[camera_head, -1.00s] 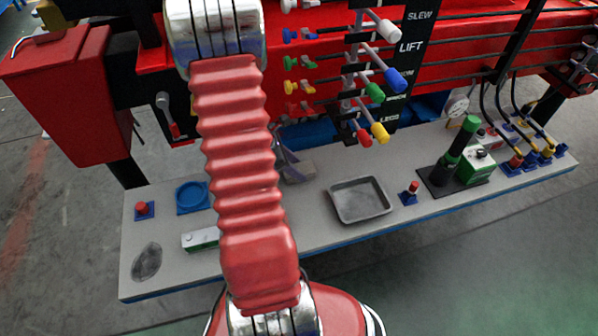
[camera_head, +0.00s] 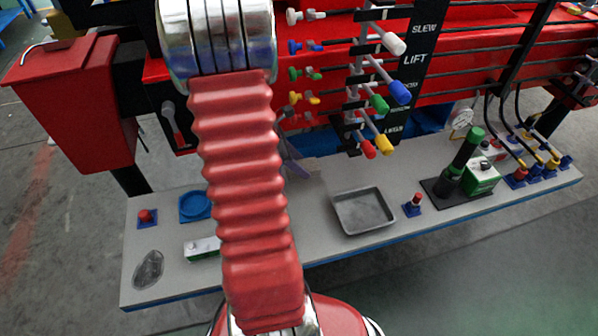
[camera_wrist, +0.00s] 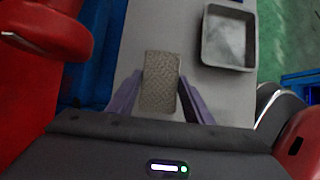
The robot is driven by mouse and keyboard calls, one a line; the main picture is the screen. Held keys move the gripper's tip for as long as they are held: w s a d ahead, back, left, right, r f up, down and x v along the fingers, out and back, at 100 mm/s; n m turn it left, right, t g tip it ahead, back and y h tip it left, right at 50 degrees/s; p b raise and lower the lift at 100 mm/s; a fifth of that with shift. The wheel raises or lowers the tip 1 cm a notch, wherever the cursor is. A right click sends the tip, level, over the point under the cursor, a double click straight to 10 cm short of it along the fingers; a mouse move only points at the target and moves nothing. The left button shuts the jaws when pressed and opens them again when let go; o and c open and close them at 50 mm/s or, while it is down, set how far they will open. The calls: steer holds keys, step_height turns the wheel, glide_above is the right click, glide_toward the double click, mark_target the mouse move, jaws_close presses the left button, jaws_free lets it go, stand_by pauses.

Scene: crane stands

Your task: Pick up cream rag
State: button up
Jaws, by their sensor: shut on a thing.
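The cream rag (camera_wrist: 160,82) is a beige, textured rectangle in the wrist view. It lies between the two purple fingers of my gripper (camera_wrist: 160,98), which is shut on it from its left and right sides. In the head view my gripper (camera_head: 291,163) is mostly hidden behind my red-sleeved arm. A pale part of the rag (camera_head: 309,166) shows beside the finger, over the back of the grey bench. I cannot tell whether the rag touches the bench.
A grey metal tray (camera_head: 362,211) sits on the bench (camera_head: 290,246), right of the rag. A red button on a blue base (camera_head: 412,205) and a green-handled stand (camera_head: 461,165) are farther right.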

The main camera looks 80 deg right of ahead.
steer(key=shift+r, duration=1.85)
